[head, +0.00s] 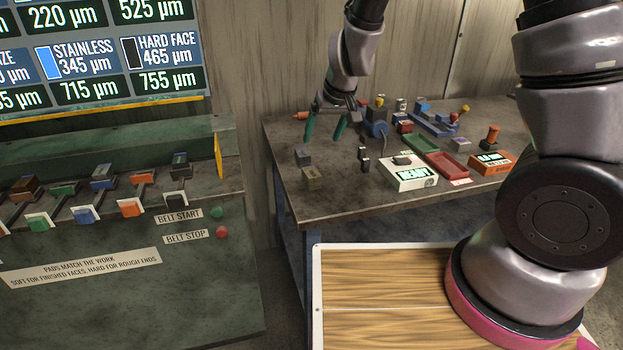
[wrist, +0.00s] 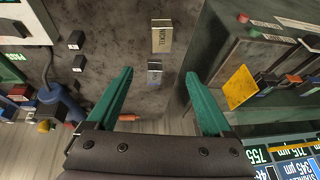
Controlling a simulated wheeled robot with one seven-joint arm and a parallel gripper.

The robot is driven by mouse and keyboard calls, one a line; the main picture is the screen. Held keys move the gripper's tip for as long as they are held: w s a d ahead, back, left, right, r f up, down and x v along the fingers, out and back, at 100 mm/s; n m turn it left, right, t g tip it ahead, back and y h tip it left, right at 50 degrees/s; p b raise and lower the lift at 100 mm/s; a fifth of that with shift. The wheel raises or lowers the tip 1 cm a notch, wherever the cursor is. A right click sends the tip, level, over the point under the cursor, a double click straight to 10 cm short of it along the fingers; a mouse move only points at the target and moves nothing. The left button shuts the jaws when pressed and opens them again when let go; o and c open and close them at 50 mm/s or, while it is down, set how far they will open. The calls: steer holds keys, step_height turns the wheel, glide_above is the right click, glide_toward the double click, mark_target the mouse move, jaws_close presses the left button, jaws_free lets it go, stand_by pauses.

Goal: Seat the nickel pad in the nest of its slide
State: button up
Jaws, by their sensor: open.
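A tan plate lettered NICKEL (wrist: 162,36) lies on the bench; it also shows in the head view (head: 311,174). A small grey block (wrist: 154,72) with a bluish mark sits beside it, apart from it; it also shows in the head view (head: 303,157). It looks like the nickel pad, but I read no name on it. My gripper (wrist: 158,74) is open and empty, its green fingers to either side of the block in the wrist picture. In the head view my gripper (head: 325,130) hangs above the bench. Several slides (head: 130,207) line the machine at left; I cannot tell which is nickel's.
Two small dark blocks (head: 364,160), a white READY box (head: 410,173), red trays (head: 447,165) and an orange box (head: 492,162) stand on the bench. A yellow plate (head: 218,156) rises at the machine's end. A gap separates machine and bench.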

steer(key=n+h, duration=0.1)
glide_toward(312, 172)
steer(key=x, duration=0.4)
steer(key=shift+d+f, duration=0.15)
steer(key=shift+x, duration=3.15)
steer(key=shift+s, duration=0.1)
jaws_close()
